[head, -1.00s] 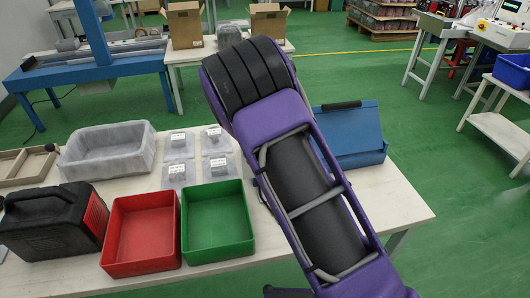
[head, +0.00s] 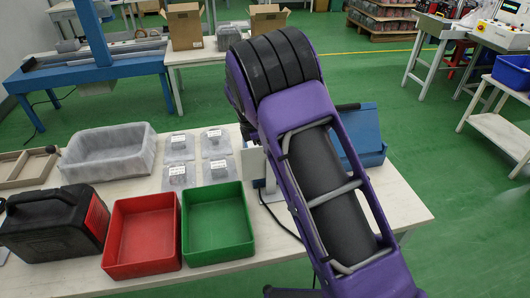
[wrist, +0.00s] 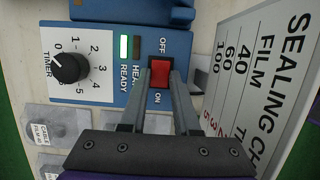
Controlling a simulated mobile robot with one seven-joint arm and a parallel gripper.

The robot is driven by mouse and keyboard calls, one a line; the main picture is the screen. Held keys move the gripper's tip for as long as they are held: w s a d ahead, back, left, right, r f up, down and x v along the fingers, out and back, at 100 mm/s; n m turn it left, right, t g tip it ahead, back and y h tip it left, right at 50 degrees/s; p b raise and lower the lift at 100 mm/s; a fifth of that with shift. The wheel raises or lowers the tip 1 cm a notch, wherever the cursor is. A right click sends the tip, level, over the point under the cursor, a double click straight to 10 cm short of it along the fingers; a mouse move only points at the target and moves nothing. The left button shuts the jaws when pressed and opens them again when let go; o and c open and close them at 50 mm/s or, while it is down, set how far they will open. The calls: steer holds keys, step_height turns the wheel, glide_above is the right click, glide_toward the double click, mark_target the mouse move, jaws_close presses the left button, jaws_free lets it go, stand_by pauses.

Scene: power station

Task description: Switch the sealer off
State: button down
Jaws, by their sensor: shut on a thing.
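In the wrist view the sealer's blue panel (wrist: 180,48) carries a red rocker switch (wrist: 161,74), with OFF printed above it and ON below. My gripper (wrist: 164,84) has its two fingertips at the switch, one on each side, closed on it. I cannot tell which way the rocker is tipped. A green light (wrist: 124,46) glows beside the READY label. A black timer knob (wrist: 69,68) sits on a white dial to the left. In the head view my arm hides the gripper and most of the sealer.
A sealing chart (wrist: 270,80) stands close right of the switch. On the table are a red bin (head: 142,235), a green bin (head: 218,222), a black can (head: 52,222), a grey tray (head: 108,153) and several labelled bags (head: 180,146).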

steer(key=y, duration=0.1)
steer(key=d+g+y, duration=0.1)
steer(key=y, duration=0.1)
steer(key=shift+w+p, duration=0.15)
steer(key=shift+p, duration=0.2)
steer(key=shift+y, duration=0.4)
steer(key=c, duration=0.6)
jaws_free()
steer(key=shift+c, duration=0.2)
step_height(320, 180, up, 18)
steer(key=d+p, duration=0.1)
steer(key=shift+w+d+f, duration=0.15)
steer(key=shift+w+f, duration=0.05)
steer(key=shift+f, duration=0.05)
